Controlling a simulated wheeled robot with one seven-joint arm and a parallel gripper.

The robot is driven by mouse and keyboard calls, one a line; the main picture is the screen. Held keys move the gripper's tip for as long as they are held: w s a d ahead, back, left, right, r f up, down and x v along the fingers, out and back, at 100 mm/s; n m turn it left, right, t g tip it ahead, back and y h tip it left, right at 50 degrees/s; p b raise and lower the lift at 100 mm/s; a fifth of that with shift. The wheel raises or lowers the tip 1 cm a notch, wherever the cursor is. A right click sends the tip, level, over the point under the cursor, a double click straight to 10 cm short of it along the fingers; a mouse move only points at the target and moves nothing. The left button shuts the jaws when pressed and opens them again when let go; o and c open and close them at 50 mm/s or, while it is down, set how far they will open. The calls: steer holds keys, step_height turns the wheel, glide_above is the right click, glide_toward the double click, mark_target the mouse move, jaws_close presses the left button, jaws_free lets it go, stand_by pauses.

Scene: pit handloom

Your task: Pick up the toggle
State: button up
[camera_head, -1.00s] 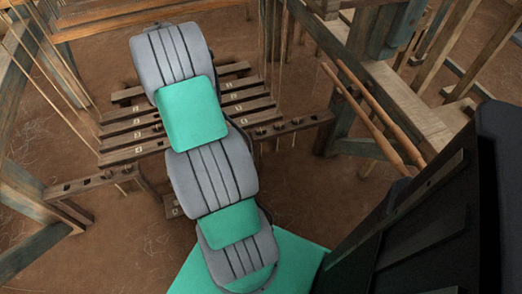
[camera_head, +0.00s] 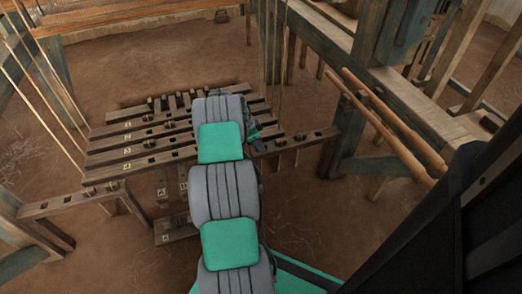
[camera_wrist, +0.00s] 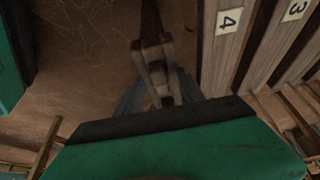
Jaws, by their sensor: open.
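In the wrist view a small forked wooden piece (camera_wrist: 157,68), which looks like the toggle, stands in front of my gripper (camera_wrist: 158,92). The two grey fingers are apart, one on each side of its lower end. Whether they touch it I cannot tell. A dark strip runs up from the piece. In the head view my gripper (camera_head: 252,131) is mostly hidden behind my arm, at the right part of the slatted treadles. I cannot make out the toggle in the head view.
Numbered wooden treadles (camera_head: 140,140) lie left of my arm; in the wrist view the numbered slats (camera_wrist: 226,50) are close on the right. Thin cords (camera_head: 283,70) hang behind my gripper. Wooden rollers (camera_head: 385,115) and a loom frame stand right. Earth floor (camera_head: 165,70) is open behind.

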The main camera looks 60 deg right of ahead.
jaws_close()
stand_by(0.3)
steer(key=shift+r, duration=0.1)
